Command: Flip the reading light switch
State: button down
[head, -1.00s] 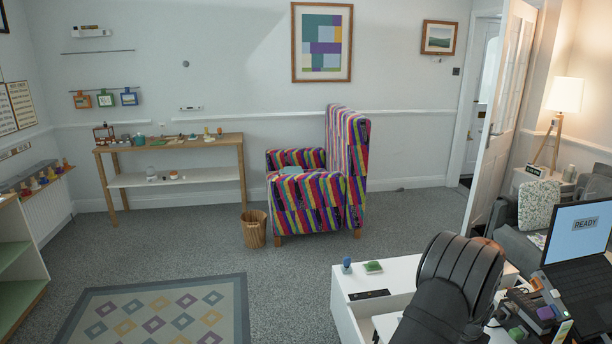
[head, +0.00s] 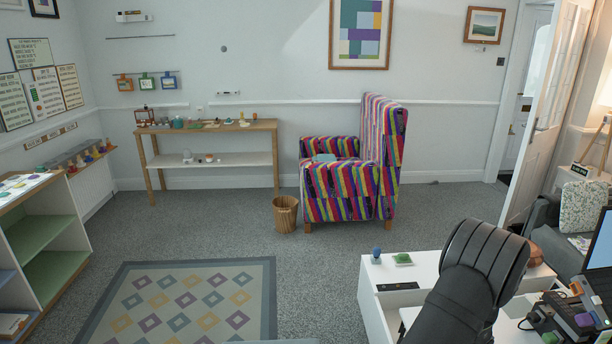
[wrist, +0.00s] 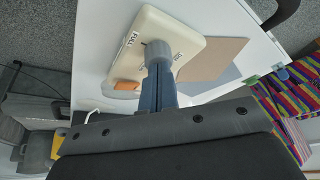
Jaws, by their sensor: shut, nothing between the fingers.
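My gripper (wrist: 158,62) shows in the wrist view with its narrow blue fingers together and nothing between them. Its grey tips overlap a cream, rounded box (wrist: 178,32) marked "FULL" and with other small lettering. I cannot tell whether the tips touch the box. The fingers hide part of its face, so I cannot make out a switch on it, or whether it is the reading light switch. In the head view my dark arm covers part of the white desk, and my fingers are hidden. A small dark wall plate (head: 500,61) is beside the door.
The white desk (head: 372,312) bears a blue-topped stamp (head: 376,254) and a green pad (head: 402,259). An orange piece (wrist: 126,85) and a tan board (wrist: 212,60) are near the cream box. A striped armchair (head: 350,190) and a wicker basket (head: 286,214) stand beyond open carpet.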

jog(key=shift+s+a+f, duration=0.25)
jog(key=shift+a+f, duration=0.05)
jog(key=shift+f, duration=0.05)
jog(key=shift+s+d+r, duration=0.2)
jog(key=shift+s+d, duration=0.1)
jog(key=s+d+r+n+t+y, duration=0.3)
jog(key=s+d+r+n, duration=0.4)
jog(key=r, duration=0.4)
jog(key=shift+d+r+n+t, duration=0.25)
jog(key=shift+d+n, duration=0.55)
jog(key=shift+d, duration=0.4)
jog(key=shift+f, duration=0.15)
